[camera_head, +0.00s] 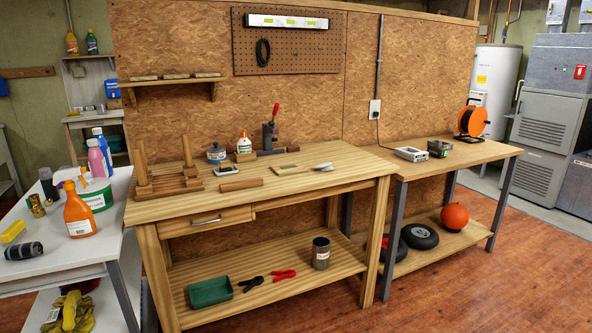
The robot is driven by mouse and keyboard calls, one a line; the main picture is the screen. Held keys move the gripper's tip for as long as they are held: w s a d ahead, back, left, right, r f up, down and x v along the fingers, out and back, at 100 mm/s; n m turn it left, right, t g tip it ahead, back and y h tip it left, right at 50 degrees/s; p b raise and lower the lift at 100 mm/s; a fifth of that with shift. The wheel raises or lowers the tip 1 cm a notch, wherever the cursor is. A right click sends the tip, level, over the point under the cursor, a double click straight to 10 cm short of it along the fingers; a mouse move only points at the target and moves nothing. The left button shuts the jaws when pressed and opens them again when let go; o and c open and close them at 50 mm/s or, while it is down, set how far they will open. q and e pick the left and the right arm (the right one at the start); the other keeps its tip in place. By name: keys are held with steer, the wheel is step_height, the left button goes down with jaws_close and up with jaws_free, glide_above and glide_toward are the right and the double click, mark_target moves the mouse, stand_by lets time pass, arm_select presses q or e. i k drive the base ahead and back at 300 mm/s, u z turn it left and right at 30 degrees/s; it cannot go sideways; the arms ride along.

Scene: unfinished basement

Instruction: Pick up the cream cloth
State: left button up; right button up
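I cannot make out anything that is surely a cream cloth. Something pale also shows among the bottles on the white table (62,248) at the left, partly hidden and too small to tell. Neither of my grippers is in view.
Yellow gloves (70,314) lie below. A second bench (455,157) holds an orange cable reel (472,121). Floor in front is clear.

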mark_target(326, 166)
steer(key=z, duration=1)
steer(key=k, duration=1.3)
steer(key=z, duration=0.8)
steer(key=i, duration=1.6)
steer(key=u, duration=0.75)
steer(key=i, duration=2.2)
steer(key=u, duration=2)
steer(key=i, duration=1.1)
steer(key=u, duration=1.05)
